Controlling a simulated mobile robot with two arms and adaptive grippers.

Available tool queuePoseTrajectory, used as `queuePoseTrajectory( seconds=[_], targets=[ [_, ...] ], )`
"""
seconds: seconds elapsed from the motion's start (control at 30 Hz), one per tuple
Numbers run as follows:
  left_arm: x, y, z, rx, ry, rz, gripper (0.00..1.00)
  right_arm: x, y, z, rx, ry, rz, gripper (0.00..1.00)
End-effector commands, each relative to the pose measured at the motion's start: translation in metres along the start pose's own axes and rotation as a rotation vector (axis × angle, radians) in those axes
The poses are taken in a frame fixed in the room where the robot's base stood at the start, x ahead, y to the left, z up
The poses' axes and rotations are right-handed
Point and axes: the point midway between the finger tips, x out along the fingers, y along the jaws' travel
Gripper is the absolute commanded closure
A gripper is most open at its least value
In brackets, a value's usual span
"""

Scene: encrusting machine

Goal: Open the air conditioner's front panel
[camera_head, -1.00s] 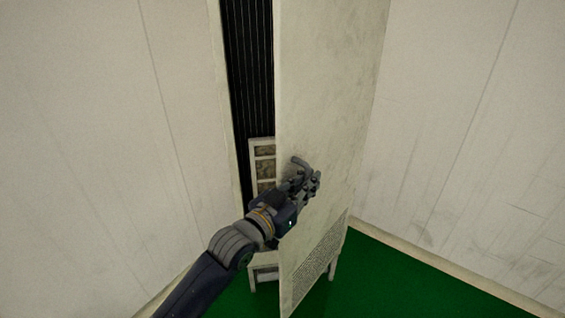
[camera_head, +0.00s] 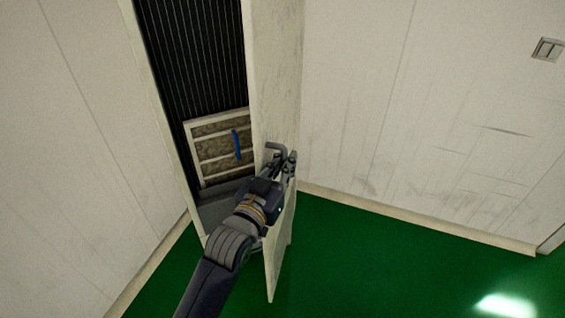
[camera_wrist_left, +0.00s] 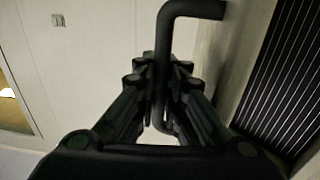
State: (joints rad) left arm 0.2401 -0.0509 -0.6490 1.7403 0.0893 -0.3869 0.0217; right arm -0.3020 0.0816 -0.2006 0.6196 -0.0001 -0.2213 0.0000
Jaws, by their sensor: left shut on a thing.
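The air conditioner's front panel (camera_head: 276,75) is a tall whitish door in the head view, swung well out from the cabinet and seen at a steep angle. My left gripper (camera_head: 279,160) is at the panel's outer face, shut on its dark bent handle (camera_head: 273,147). In the left wrist view, the handle (camera_wrist_left: 178,12) rises between the fingers of my left gripper (camera_wrist_left: 160,85). The open cabinet shows black vertical fins (camera_head: 190,55) and a framed filter (camera_head: 213,152) with a blue strip (camera_head: 236,144). My right gripper is not in view.
White walls (camera_head: 400,110) stand on both sides of the unit. The green floor (camera_head: 370,245) is clear to the right of the panel. A small wall switch (camera_head: 547,49) is at the upper right.

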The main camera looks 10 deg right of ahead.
Motion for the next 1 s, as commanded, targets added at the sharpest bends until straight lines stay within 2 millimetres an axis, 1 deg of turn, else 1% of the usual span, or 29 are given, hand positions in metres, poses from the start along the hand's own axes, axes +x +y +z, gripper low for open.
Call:
queuePoseTrajectory(
  seconds=[0.03, 0.07, 0.1, 0.4, 0.53, 0.67, 1.0],
  targets=[
    [-0.001, 0.004, 0.007, -0.003, -0.014, 0.007, 1.00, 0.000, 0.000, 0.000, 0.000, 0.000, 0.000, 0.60],
    [-0.001, 0.004, 0.007, -0.003, -0.014, 0.007, 0.84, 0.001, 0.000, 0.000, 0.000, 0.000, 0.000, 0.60],
    [-0.001, 0.004, 0.007, -0.003, -0.014, 0.007, 0.81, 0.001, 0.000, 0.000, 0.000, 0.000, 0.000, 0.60],
    [-0.001, 0.002, 0.003, -0.001, -0.007, 0.003, 0.81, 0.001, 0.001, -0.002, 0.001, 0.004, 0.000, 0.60],
    [-0.007, 0.001, 0.003, -0.001, -0.005, 0.002, 0.81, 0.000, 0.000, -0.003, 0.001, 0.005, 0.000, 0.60],
    [-0.025, 0.001, 0.003, -0.001, -0.006, 0.003, 0.81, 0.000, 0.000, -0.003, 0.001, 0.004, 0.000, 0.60],
    [-0.090, 0.002, 0.004, -0.001, -0.009, 0.004, 0.81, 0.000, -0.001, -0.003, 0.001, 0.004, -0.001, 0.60]
  ],
)
